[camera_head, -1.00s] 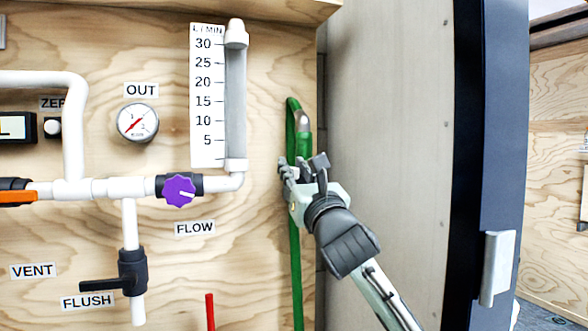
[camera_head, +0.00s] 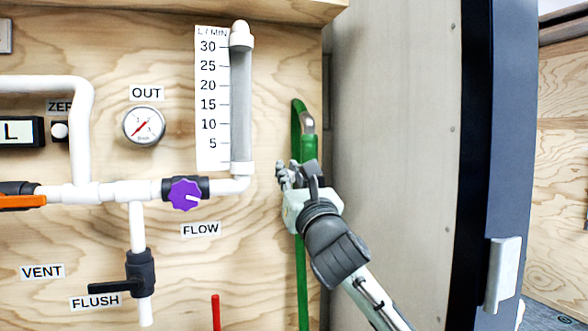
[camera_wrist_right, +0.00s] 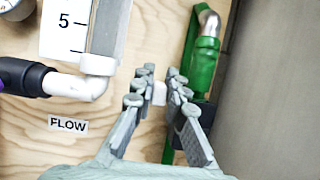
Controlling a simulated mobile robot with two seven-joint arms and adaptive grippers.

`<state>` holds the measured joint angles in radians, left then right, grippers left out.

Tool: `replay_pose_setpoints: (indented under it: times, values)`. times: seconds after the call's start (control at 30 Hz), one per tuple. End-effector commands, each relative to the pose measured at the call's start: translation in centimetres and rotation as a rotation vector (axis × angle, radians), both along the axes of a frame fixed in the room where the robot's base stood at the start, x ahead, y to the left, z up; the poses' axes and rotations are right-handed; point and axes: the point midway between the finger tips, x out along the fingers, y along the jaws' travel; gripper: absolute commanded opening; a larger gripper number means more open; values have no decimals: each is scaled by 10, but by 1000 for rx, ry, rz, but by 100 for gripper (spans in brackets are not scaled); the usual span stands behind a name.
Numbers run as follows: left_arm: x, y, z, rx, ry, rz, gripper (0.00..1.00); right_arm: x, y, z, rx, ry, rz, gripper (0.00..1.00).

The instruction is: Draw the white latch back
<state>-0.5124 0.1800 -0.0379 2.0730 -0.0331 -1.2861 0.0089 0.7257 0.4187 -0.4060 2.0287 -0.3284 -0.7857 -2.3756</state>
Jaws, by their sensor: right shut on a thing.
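The white latch (camera_wrist_right: 159,94) shows in the right wrist view as a small white piece between my right fingertips, just left of a green sleeve and its dark holder. My right gripper (camera_head: 286,176) is shut on it; the gripper also shows in the right wrist view (camera_wrist_right: 160,88). In the head view the gripper hides the latch. The green sleeve (camera_head: 308,148) with a metal spout hangs upright above and right of the fingers; it also shows in the right wrist view (camera_wrist_right: 203,65). My left gripper is not in view.
A flow tube (camera_head: 240,100) with a scale and white piping stand left of the gripper. A purple knob (camera_head: 186,194) and the FLOW label (camera_head: 201,230) are further left. A grey wall panel (camera_head: 390,120) is close on the right.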

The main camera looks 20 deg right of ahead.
Motion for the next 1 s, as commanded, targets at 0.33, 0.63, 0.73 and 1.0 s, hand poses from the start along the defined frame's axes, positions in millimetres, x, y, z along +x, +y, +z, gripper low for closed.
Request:
replay_pose_setpoints:
  times: [0.33,0.63,0.73,1.0]
  values:
    - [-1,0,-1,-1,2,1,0,-1,4,-1,0,0,11,34]
    - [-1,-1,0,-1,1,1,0,-3,3,-2,-1,0,7,34]
    - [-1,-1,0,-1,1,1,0,-11,2,-6,-3,1,6,34]
    - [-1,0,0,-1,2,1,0,-62,1,-28,-4,1,9,34]
